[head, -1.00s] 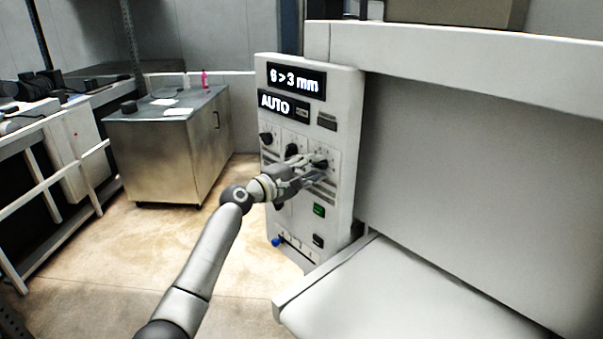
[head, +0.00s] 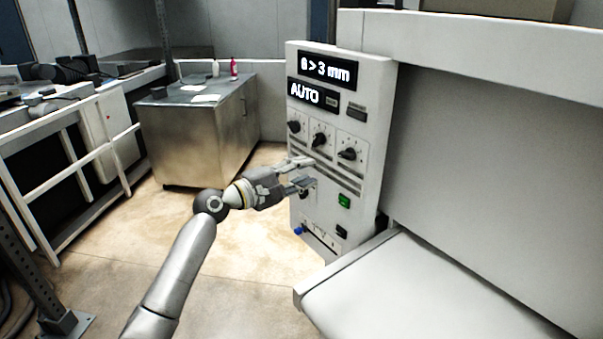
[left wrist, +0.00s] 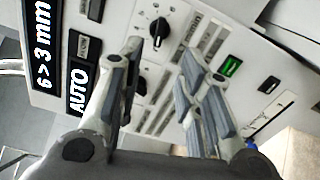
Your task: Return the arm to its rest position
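My left arm comes in from the lower left of the head view. Its gripper (head: 303,173) is open and empty, in front of the control panel (head: 372,88), below the row of black knobs. In the left wrist view the two fingers (left wrist: 165,75) are spread apart with nothing between them. The right-hand knob (head: 350,153) stands free, apart from the fingers; a knob also shows beyond the fingers in the left wrist view (left wrist: 160,30). The panel displays (head: 328,70) read "6 > 3 mm" and "AUTO". My right gripper is in neither view.
A green button (head: 344,201) and a blue-tipped lever (head: 299,230) are low on the panel. The machine's white bed (head: 400,290) and large cover (head: 490,170) are to the right. A metal cabinet (head: 200,140) stands behind on the left. Open floor lies between.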

